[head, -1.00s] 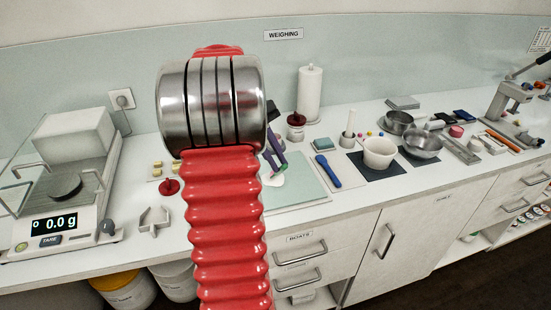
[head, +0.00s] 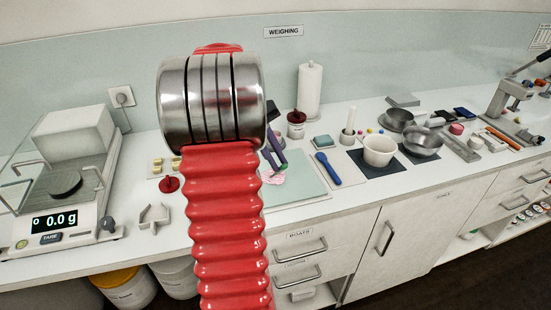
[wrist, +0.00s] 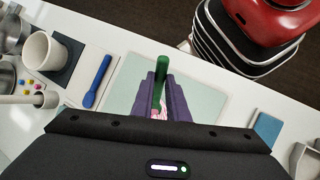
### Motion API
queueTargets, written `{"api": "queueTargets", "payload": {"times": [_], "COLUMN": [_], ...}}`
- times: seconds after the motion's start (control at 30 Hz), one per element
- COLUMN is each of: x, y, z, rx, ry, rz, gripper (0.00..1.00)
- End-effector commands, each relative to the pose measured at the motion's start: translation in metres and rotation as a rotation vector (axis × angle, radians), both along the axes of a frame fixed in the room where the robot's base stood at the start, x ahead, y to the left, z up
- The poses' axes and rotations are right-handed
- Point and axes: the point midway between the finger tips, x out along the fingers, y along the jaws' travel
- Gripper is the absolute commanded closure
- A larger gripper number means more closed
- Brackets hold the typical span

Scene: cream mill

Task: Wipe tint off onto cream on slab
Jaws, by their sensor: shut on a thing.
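The slab (head: 309,186) is a pale green sheet on the bench, right of my arm in the head view. It also shows in the wrist view (wrist: 204,103). A small patch of cream (head: 273,178), white with pink streaks, lies on its left part. My gripper (wrist: 160,82), with purple fingers, is shut on a green-handled tool (wrist: 158,92) over the slab. Pink and white show between the fingers in the wrist view, close to the tool. The tool's tip is hidden, so I cannot tell whether it touches the cream. My arm hides the slab's left edge in the head view.
A blue spatula (head: 328,170) lies on a pale mat right of the slab. Beyond it stand a white beaker (head: 380,152) and steel bowls (head: 421,145). A dark red-lidded jar (head: 296,125) stands behind. A scale (head: 62,205) is at left. The slab's right side is clear.

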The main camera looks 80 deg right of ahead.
Motion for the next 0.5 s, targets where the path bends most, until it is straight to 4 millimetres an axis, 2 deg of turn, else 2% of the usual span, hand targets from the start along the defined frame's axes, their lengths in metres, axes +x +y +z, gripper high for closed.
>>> {"api": "queueTargets", "payload": {"times": [0.5], "x": [-0.002], "y": [0.0037], "z": [-0.0001], "rx": [0.001], "ry": [0.001], "rz": [0.001], "gripper": [1.0]}}
